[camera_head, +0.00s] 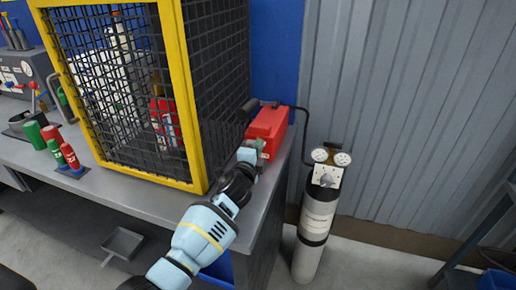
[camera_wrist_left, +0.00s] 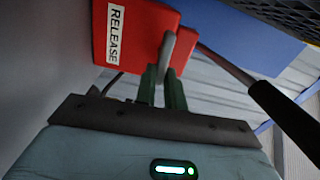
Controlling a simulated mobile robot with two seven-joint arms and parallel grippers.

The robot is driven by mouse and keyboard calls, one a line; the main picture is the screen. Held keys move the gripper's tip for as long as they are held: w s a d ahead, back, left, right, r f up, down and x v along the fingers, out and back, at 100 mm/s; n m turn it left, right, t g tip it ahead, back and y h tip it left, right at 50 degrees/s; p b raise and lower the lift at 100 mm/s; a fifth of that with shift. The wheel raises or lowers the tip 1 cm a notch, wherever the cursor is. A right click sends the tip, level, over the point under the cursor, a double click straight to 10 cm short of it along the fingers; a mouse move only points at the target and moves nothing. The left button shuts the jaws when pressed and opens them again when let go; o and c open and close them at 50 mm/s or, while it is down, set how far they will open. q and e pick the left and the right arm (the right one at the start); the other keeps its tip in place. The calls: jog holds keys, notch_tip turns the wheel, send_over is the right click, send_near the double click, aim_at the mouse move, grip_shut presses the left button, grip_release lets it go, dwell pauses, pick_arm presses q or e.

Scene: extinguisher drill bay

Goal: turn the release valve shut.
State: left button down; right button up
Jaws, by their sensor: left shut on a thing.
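A red box (camera_head: 268,127) stands at the right end of the bench. In the left wrist view the red box (camera_wrist_left: 136,30) carries a white label reading RELEASE. A grey, upright, rounded release valve handle (camera_wrist_left: 168,54) sticks out at its face. My left gripper (camera_head: 256,150) is at the near side of the box. In the left wrist view its green fingers (camera_wrist_left: 162,84) are close together on the grey handle. The fingers and the handle hide part of the box face. My right gripper is in neither view.
A lever with a black grip (camera_wrist_left: 285,112) reaches out beside the red box. A yellow-framed mesh cage (camera_head: 181,90) stands left of it on the grey bench (camera_head: 140,197). A white-grey cylinder with gauges (camera_head: 316,220) stands on the floor at right.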

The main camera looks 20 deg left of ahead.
pick_arm(q)
jog(key=shift+f+m, duration=0.15)
jog(key=shift+m, duration=0.25)
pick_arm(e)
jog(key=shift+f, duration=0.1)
pick_arm(q)
jog(key=c, duration=1.5)
grip_release()
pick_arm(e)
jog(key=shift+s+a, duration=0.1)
